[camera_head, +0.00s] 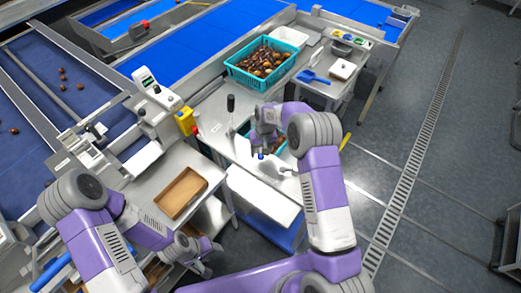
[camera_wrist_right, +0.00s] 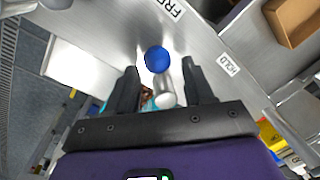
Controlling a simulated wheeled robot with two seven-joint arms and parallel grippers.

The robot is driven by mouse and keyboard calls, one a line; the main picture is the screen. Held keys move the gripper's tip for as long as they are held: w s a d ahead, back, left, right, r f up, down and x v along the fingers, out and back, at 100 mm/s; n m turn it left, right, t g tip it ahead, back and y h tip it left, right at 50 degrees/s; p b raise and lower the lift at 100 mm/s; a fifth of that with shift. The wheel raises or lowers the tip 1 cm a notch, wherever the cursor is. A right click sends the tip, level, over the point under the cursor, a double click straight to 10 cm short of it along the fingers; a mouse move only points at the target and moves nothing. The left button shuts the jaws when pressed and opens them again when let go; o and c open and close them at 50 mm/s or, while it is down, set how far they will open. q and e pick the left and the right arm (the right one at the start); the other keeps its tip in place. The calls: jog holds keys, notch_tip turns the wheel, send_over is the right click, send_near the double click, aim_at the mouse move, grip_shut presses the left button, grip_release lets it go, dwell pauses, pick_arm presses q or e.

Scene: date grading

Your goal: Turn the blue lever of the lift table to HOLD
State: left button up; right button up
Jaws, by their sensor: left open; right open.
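The lever's blue ball knob (camera_wrist_right: 157,59) sits on a short silver shaft in the right wrist view, and it shows small in the head view (camera_head: 261,156). A "HOLD" label (camera_wrist_right: 228,65) is right of the knob; a partly cut-off label starting "FRE" (camera_wrist_right: 170,8) is above it. My right gripper (camera_wrist_right: 160,72) is open, with one finger on each side of the knob and visible gaps beside it. In the head view this gripper (camera_head: 266,146) is over the lift table (camera_head: 262,192). My left gripper (camera_head: 203,252) is open and empty at the lower left, away from the lever.
A teal crate of dates (camera_head: 233,72) stands on the bench behind. A cardboard tray (camera_head: 182,193) lies on the metal table at left. A black-knobbed post (camera_head: 230,102) and a yellow box (camera_head: 186,121) are left of my right gripper. Open floor lies to the right.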

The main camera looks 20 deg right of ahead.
jog(key=shift+c, duration=0.3)
jog(key=shift+w, duration=0.1)
jog(key=shift+c, duration=1.1)
grip_shut()
